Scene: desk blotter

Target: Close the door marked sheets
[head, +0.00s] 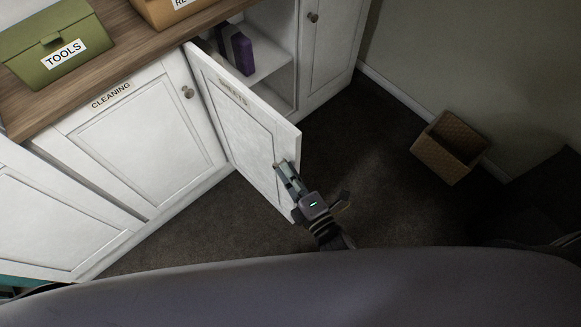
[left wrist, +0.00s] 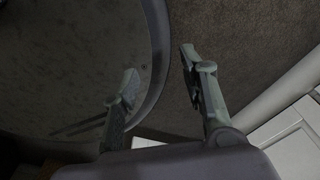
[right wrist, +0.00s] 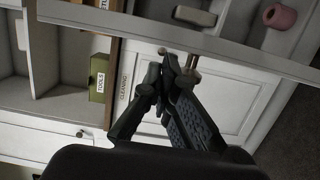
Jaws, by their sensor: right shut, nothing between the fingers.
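The door marked SHEETS (head: 240,135) is a white panelled door standing open, swung out from the cabinet, with its label near the top. My right gripper (head: 285,170) is at the door's free edge, in front of its outer face; contact is hard to tell. In the right wrist view its fingers (right wrist: 170,68) are closed together with nothing between them, close to small knob-like parts. My left gripper (left wrist: 159,70) shows only in the left wrist view, with its fingers apart and empty.
The opening behind the door holds a purple item (head: 243,54) on a white shelf. The CLEANING door (head: 145,140) is closed at the left. A green TOOLS box (head: 56,45) stands on the wooden top. A brown basket (head: 447,148) stands at the right wall. Dark floor is clear between.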

